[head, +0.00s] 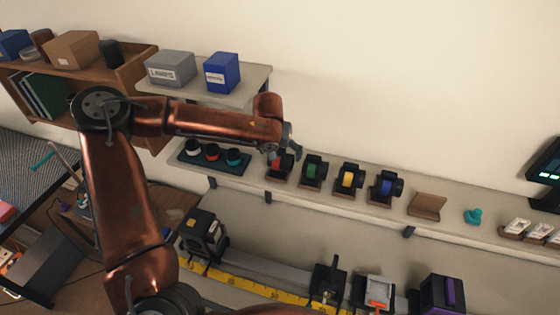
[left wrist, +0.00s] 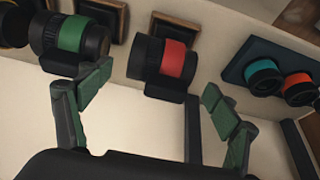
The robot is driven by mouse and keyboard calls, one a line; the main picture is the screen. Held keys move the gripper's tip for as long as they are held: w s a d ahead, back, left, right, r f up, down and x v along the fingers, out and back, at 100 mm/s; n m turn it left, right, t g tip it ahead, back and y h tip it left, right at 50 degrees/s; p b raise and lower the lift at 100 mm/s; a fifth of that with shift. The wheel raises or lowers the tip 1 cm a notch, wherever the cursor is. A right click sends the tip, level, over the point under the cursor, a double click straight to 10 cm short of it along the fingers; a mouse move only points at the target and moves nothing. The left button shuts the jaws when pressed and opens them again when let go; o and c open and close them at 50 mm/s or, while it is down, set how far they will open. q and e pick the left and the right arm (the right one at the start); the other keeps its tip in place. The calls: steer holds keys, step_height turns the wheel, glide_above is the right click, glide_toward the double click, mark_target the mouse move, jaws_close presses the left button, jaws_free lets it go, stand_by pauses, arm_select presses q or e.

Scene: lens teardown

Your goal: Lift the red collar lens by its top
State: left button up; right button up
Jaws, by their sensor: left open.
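The red collar lens (left wrist: 174,64) is a black cylinder with a red band, lying on its side in a small cradle on the shelf in the left wrist view. In the head view the red collar lens (head: 277,165) is partly hidden by my left gripper (head: 292,150), which is at it. In the left wrist view my left gripper (left wrist: 148,105) is open and empty, its green-padded fingers spread on either side of the red lens's position, with a visible gap to the lens. My right gripper is not in view.
A green collar lens (head: 313,171) sits close beside it, then a yellow one (head: 349,177) and a blue one (head: 385,187). A dark tray (head: 213,162) with upright lenses stands to the left. A shelf (head: 262,80) with boxes hangs above.

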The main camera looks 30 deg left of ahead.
arm_select(q)
steer(key=p+x, duration=0.1)
steer(key=x, duration=0.3)
steer(key=shift+w+f, duration=0.2)
steer(key=shift+f, duration=0.1)
steer(key=shift+s+a+f, duration=0.1)
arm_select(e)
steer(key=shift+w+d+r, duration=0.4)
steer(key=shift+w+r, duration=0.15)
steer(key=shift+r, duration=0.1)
arm_select(q)
steer(key=shift+c, duration=0.6)
steer(key=shift+c, duration=0.8)
steer(key=c, duration=1.2)
steer(key=shift+c, duration=0.9)
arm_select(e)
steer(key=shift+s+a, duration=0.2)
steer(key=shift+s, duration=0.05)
